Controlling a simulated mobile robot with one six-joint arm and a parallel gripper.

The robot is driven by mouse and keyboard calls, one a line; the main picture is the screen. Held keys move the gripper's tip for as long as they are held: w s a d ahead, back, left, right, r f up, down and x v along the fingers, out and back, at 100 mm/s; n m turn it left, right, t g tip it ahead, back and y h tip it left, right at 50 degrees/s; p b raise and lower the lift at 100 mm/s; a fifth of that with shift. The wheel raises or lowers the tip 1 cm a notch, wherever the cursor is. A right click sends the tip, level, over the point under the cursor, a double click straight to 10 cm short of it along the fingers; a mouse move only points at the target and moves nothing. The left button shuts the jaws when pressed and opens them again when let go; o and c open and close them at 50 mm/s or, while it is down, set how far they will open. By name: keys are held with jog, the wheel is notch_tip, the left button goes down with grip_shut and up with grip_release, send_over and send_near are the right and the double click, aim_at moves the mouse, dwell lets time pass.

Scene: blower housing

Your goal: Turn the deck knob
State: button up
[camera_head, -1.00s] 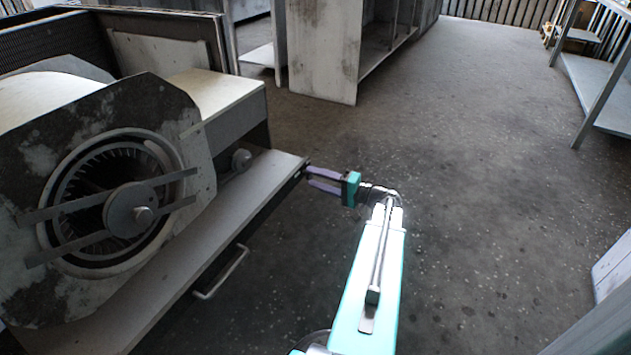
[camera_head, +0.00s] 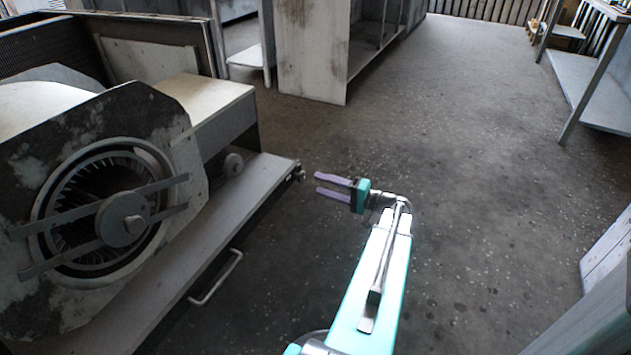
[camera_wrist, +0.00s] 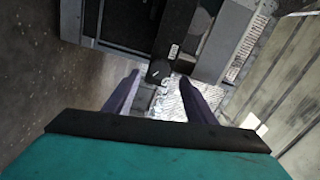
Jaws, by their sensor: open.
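In the head view a small gap separates the fingertips from the knob. The knob's exact angle is hard to tell.
The blower (camera_head: 122,220) with its round inlet and crossbars stands on the left. A larger round piece (camera_head: 232,164) sits further in on the deck. A handle (camera_head: 217,277) projects below the deck. Open floor (camera_head: 450,150) lies to the right; a shelf (camera_head: 590,85) stands beyond it.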

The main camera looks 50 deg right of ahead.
jog(key=p+v, duration=0.1)
jog(key=v, duration=0.7)
jog(key=shift+a, duration=0.1)
dwell(0.4)
